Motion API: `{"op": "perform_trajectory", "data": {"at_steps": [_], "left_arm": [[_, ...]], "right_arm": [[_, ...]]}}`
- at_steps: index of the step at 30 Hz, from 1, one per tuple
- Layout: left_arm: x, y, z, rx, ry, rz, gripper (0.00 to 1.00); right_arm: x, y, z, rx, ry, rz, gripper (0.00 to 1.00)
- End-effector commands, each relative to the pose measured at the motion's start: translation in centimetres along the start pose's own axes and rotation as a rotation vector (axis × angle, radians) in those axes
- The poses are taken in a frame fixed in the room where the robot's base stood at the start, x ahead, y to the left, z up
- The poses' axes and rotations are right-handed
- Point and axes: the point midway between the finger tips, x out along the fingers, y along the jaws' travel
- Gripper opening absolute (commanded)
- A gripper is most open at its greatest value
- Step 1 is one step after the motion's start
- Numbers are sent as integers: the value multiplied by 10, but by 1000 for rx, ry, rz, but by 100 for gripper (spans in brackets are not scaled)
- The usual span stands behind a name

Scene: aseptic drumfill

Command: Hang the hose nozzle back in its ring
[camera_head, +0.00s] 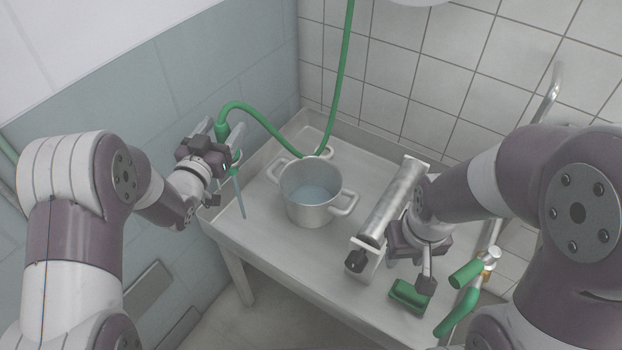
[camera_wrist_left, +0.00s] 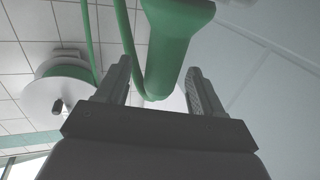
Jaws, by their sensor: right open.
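The green hose nozzle (camera_head: 222,131) is upright at the left side of the sink table, with the hose arching from its top. My left gripper (camera_head: 234,150) is at the nozzle. In the left wrist view the nozzle (camera_wrist_left: 176,45) lies between and beyond the spread fingers (camera_wrist_left: 160,88), with gaps on both sides. A small green piece shows by the fingers; I cannot tell whether it is the ring. My right gripper (camera_head: 427,284) is open above a green block (camera_head: 408,296).
A metal pot (camera_head: 311,192) stands on the steel table (camera_head: 272,235). A metal cylinder (camera_head: 393,202) on a stand is right of it. A hose reel (camera_wrist_left: 58,98) shows in the left wrist view.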

Motion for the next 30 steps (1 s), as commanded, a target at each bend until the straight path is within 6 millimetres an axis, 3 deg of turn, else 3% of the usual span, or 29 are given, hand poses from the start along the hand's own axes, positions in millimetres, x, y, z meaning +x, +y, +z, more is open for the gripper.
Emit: {"op": "perform_trajectory", "data": {"at_steps": [5, 15, 18, 22, 30], "left_arm": [[-12, -1, 0, 0, -2, -2, 67], [-99, -2, 0, -1, -2, -5, 67], [-116, -1, 0, 0, -1, -4, 67], [-126, 0, 0, 0, 0, -1, 67], [-127, 0, 0, 0, 0, 0, 67]], "right_arm": [[-1, 0, 0, 0, 0, 0, 43], [-7, 0, -1, 0, 0, 0, 43], [-8, 0, -1, 0, 0, 0, 43], [-8, 0, -1, 0, 0, 0, 43], [-8, 0, -1, 0, 0, 0, 43]]}}
